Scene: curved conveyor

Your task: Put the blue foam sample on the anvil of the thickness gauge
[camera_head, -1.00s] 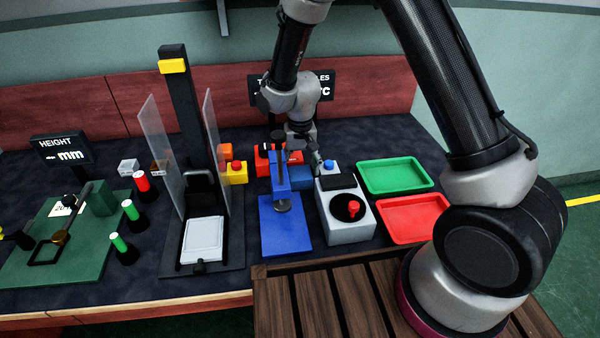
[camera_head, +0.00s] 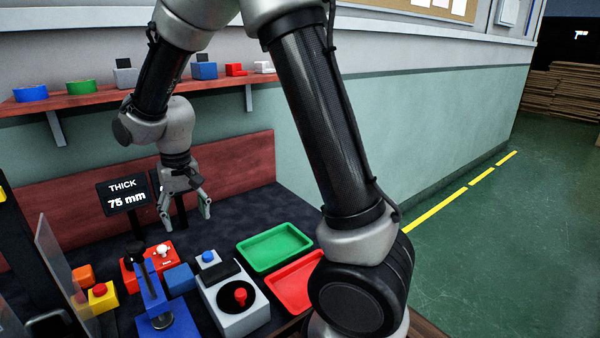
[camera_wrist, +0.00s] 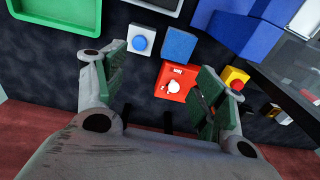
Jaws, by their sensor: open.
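A plain blue block (camera_head: 180,280), which looks like the foam sample, sits on the dark table to the right of the blue gauge stand (camera_head: 150,283). The block also shows in the wrist view (camera_wrist: 178,45), beyond my fingertips. The stand has a blue base (camera_head: 168,325), a black top knob and a grey pressing foot. Its anvil is hard to make out under the foot. The display behind reads THICK 75 mm (camera_head: 124,197). My gripper (camera_head: 186,212) is open and empty, raised above the back of the table, behind the block. Its spread fingers also show in the wrist view (camera_wrist: 160,68).
A red box with a white knob (camera_head: 162,251) is behind the block. A white box with a blue button (camera_head: 208,259) and a grey unit with a red knob (camera_head: 254,315) are to its right. Green (camera_head: 246,257) and red trays (camera_head: 272,291) lie further right. A clear panel (camera_head: 52,253) stands left.

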